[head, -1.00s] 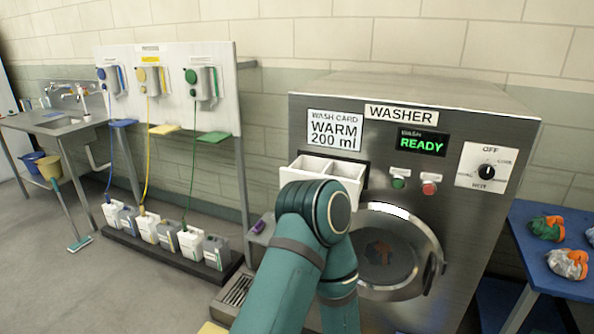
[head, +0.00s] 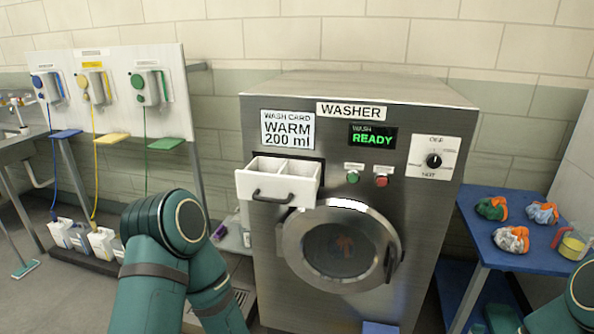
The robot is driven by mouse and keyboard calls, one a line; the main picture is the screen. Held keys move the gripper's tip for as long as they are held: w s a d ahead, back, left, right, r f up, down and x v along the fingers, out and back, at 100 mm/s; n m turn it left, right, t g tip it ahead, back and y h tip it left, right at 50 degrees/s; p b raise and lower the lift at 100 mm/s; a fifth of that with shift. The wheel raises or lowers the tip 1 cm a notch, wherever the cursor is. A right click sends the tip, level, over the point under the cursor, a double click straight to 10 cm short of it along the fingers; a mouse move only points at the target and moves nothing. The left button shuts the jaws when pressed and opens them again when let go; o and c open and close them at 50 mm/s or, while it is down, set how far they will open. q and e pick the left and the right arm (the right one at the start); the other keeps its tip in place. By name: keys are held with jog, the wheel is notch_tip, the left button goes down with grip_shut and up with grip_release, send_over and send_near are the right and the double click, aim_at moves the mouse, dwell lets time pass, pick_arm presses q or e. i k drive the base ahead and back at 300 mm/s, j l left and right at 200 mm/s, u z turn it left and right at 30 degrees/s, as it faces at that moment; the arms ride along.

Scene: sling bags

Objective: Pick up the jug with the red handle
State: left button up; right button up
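A small clear jug-like container with yellow in it (head: 573,247) stands at the right end of the blue table, near the right edge of the head view. My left arm crosses the lower left of the view and my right arm shows at the lower right corner. Neither gripper is in view, so I cannot see whether they hold anything.
The washer (head: 410,240) stands in the middle with its white drawer (head: 290,190) open and round door (head: 340,248) shut. Several bundles (head: 511,239) lie on the blue table (head: 500,258). A dispenser board (head: 115,105) stands at left. A purple item (head: 220,232) sits beside the washer.

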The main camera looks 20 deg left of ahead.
aim_at(578, 238)
jog(key=i+l, duration=0.15)
jog(key=l, duration=0.25)
jog(key=i+l+u, duration=0.15)
jog(key=l, duration=0.3)
jog(key=i+l, duration=0.15)
jog(key=l, duration=0.25)
jog(key=i+l+u, duration=0.1)
jog(key=l, duration=0.35)
jog(key=i+l+u, duration=0.1)
jog(key=l, duration=0.35)
